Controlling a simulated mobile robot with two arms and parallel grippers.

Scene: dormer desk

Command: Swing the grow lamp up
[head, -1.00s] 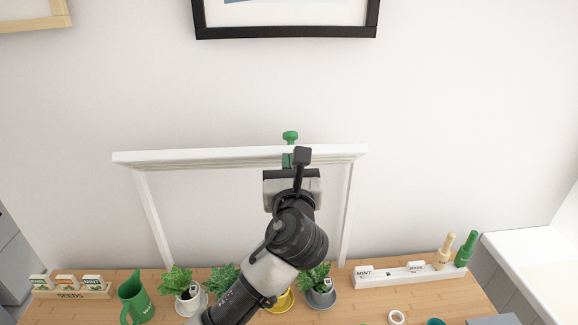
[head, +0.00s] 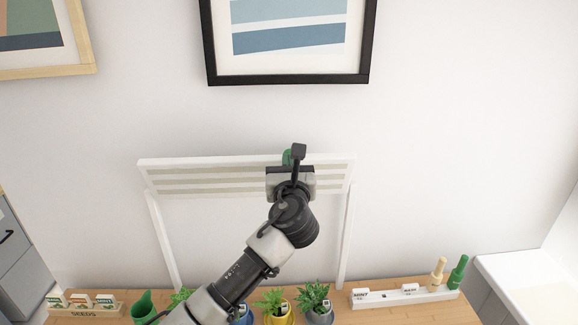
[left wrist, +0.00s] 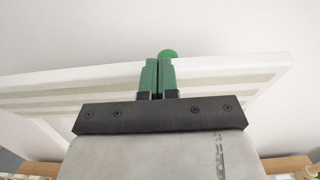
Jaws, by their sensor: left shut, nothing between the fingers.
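The grow lamp is a long white panel (head: 215,178) on two white posts (head: 163,240) at the back of the desk. Its underside with pale strips is tilted toward me. My left gripper (head: 288,158) is at the panel, right of its middle, partly hidden by my arm in the head view. In the left wrist view, the closed green fingers (left wrist: 158,77) overlap the panel (left wrist: 70,90), with nothing between them. A green knob (left wrist: 167,54) shows just behind the fingertips at the panel's far edge. Whether the fingers touch the panel is unclear. My right gripper is out of view.
Potted plants (head: 313,298) stand on the wooden desk (head: 400,315) below the lamp. A seed box (head: 85,308) and green jug (head: 144,306) are at left. A white label rack (head: 400,298) is at right. A black-framed picture (head: 211,60) hangs above.

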